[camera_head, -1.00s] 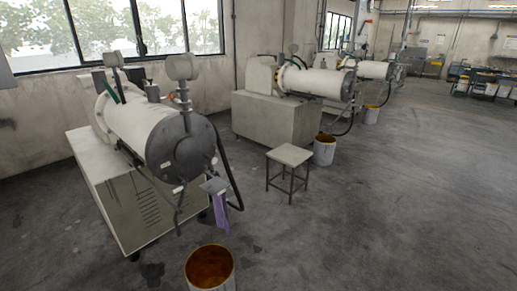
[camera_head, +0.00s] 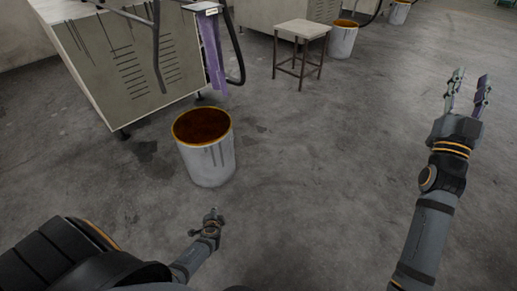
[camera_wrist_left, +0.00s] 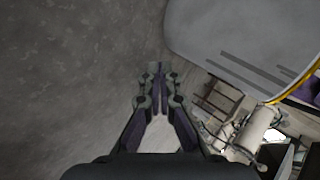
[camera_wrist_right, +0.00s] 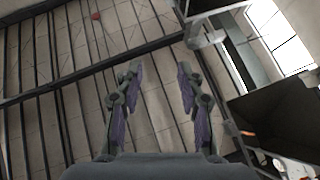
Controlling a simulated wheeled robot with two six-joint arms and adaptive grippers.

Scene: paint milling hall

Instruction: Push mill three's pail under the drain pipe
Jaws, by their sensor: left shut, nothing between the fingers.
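The nearest pail (camera_head: 210,162), pale with orange-brown paint inside, stands upright on the floor in front of the nearest mill's base (camera_head: 125,70). A grey outlet with a purple strip (camera_head: 212,55) hangs at that mill's end, behind the pail and slightly right of its rim in the head view. A thin grey pipe (camera_head: 157,45) hangs left of it. My left gripper (camera_head: 213,213) is shut and empty, low on the pail's near side; contact is unclear. The pail's wall (camera_wrist_left: 245,40) fills the left wrist view's upper right. My right gripper (camera_head: 469,82) is open and empty, off to the right.
A stool (camera_head: 301,32) stands behind and right of the pail. Two more pails, one nearer (camera_head: 343,38) and one farther (camera_head: 399,12), stand at the back right. A black hose (camera_head: 238,60) loops beside the purple strip. The floor (camera_head: 330,160) between pail and right arm is clear.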

